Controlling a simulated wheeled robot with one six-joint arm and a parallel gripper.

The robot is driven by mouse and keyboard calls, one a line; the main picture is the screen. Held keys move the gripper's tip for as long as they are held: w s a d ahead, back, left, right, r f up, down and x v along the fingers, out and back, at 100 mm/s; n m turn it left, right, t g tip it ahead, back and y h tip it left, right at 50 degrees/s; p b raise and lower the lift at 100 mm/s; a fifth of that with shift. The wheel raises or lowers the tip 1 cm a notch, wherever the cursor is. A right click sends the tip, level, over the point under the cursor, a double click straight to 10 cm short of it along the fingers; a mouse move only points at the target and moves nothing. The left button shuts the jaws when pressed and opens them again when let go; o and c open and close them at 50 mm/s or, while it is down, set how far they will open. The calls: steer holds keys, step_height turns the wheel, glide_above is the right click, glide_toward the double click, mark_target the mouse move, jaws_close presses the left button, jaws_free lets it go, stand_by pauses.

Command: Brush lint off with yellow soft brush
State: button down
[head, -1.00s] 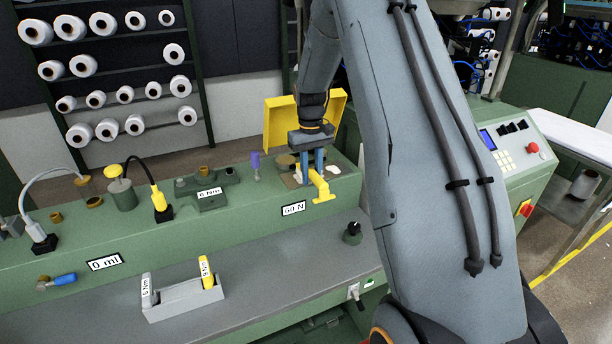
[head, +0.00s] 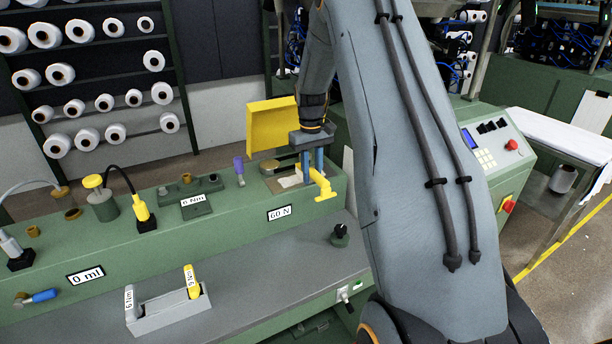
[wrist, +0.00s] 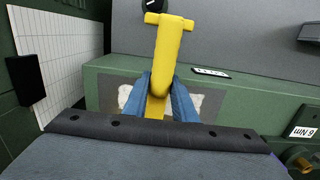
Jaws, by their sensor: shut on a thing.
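My gripper (head: 314,172) is shut on a yellow T-shaped brush (head: 325,188), gripping its shaft between two blue fingers. In the wrist view the brush (wrist: 168,55) points away from the camera, its crossbar at the far end. The gripper is low over the recess in the green bench top, near the 60 N label. A pale patch (head: 290,181) also shows left of the fingers in the head view. I cannot tell whether the brush touches the surface.
A raised yellow panel (head: 272,130) stands just behind the recess. A purple-handled tool (head: 239,168) is left of it. A black knob (head: 340,232) is below right. A grey holder (head: 170,311) with white and yellow tools stands on the lower ledge. My arm hides much of the right.

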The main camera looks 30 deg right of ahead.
steer(key=shift+d+f, duration=0.15)
steer(key=shift+d, duration=0.9)
steer(key=shift+d, duration=0.2)
steer(key=shift+d+b, duration=0.3)
steer(key=shift+d, duration=1.5)
steer(key=shift+a, duration=0.1)
steer(key=shift+a+p, duration=0.45)
steer(key=shift+a, duration=2.05)
steer(key=shift+a, duration=0.1)
steer(key=shift+a+p, duration=0.4)
steer(key=shift+a, duration=2)
